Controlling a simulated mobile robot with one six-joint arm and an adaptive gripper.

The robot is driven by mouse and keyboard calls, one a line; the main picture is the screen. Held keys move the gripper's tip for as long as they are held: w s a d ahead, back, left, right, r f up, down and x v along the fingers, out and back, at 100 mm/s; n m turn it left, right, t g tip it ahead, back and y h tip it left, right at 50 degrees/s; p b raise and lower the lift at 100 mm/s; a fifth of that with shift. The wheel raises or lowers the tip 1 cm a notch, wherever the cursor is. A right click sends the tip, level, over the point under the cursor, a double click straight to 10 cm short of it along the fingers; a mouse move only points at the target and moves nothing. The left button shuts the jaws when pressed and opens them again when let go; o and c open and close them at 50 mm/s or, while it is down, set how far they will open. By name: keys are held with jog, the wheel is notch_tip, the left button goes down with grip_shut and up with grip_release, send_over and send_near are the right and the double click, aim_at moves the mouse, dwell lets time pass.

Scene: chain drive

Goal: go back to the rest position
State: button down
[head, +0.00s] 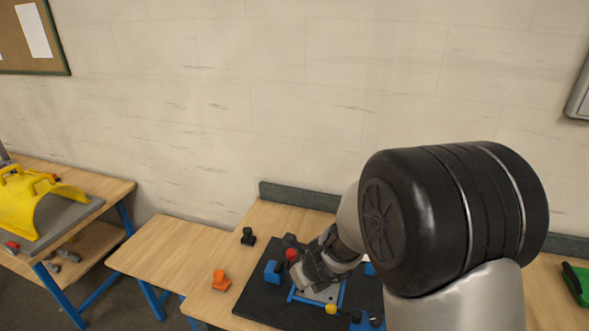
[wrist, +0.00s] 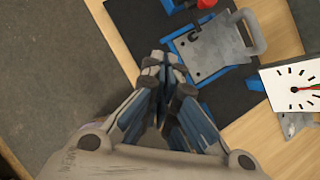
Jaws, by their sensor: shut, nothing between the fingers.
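My gripper (wrist: 163,62) is shut and empty in the wrist view, its fingertips together. The fixture's grey plate (wrist: 212,48) with a curved handle lies right of the fingertips in the wrist view. A red knob (head: 292,254) shows beside my gripper in the head view.
A yellow-handled tool (head: 333,309) lies near the fixture. A white dial (wrist: 294,88) shows at right. A side table (head: 165,250) is bare.

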jog(key=s+r+n+y+b, duration=0.2)
jog(key=s+r+n+b, duration=0.7)
jog(key=n, duration=0.6)
jog(key=s+d+f+n+h+b, duration=0.2)
jog(key=s+d+n, duration=0.4)
jog(key=s, duration=0.4)
jog(key=s+d+f+n+h+b, duration=0.2)
jog(key=s+d+f+n+b, duration=0.1)
jog(key=s+d+n, duration=0.3)
jog(key=s+n, duration=0.2)
jog(key=s, duration=0.2)
jog(key=shift+d+n+g+h, duration=0.2)
jog(key=shift+n+g+h, duration=0.1)
jog(key=shift+g, duration=0.1)
jog(key=shift+f, duration=0.1)
